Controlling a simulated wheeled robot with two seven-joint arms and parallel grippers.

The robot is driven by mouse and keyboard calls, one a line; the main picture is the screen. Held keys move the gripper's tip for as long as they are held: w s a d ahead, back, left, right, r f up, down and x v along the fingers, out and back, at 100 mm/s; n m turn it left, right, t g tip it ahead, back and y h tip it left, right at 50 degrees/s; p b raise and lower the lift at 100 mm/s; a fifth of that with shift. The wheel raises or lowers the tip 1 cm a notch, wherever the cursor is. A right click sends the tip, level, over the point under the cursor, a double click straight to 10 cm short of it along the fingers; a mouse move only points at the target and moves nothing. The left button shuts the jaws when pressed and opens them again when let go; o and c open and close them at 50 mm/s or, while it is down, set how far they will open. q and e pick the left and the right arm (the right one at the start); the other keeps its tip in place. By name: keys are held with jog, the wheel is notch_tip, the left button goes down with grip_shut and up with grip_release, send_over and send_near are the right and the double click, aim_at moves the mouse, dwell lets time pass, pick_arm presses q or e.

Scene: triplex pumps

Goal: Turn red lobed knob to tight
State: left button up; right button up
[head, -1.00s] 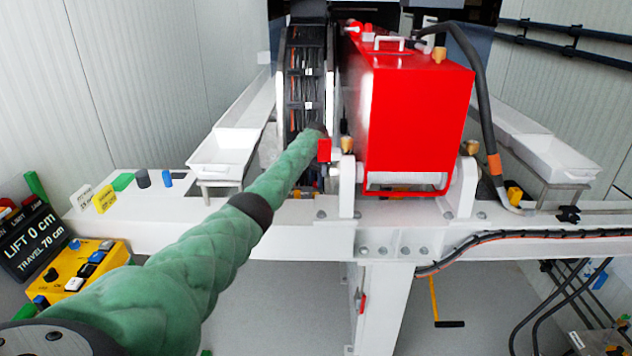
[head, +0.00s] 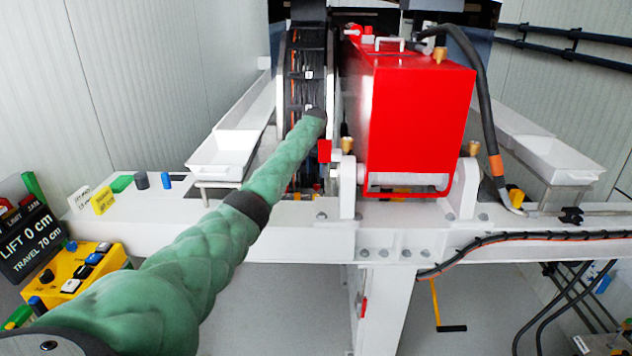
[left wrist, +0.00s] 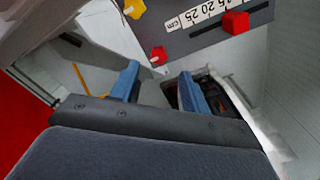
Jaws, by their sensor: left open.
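A small red lobed knob (left wrist: 158,56) shows near the upper middle of the left wrist view, beside the lower corner of a grey plate with a scale. My left gripper (left wrist: 160,72) has its two blue fingers apart with nothing seen between them. In that picture the knob appears just beyond the gap between the fingertips; I see no contact. In the head view my green left arm reaches to the machine left of the red housing, and its gripper cannot be made out there. My right gripper is in neither view.
A grey scale plate (left wrist: 205,30) carries a red block (left wrist: 236,22); a yellow knob (left wrist: 135,8) is near it. In the head view the red housing (head: 420,125) stands right of my arm. A white beam (head: 290,235) crosses in front. A white tray (head: 222,157) is at left.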

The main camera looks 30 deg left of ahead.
pick_arm(q)
jog(key=shift+r, duration=1.15)
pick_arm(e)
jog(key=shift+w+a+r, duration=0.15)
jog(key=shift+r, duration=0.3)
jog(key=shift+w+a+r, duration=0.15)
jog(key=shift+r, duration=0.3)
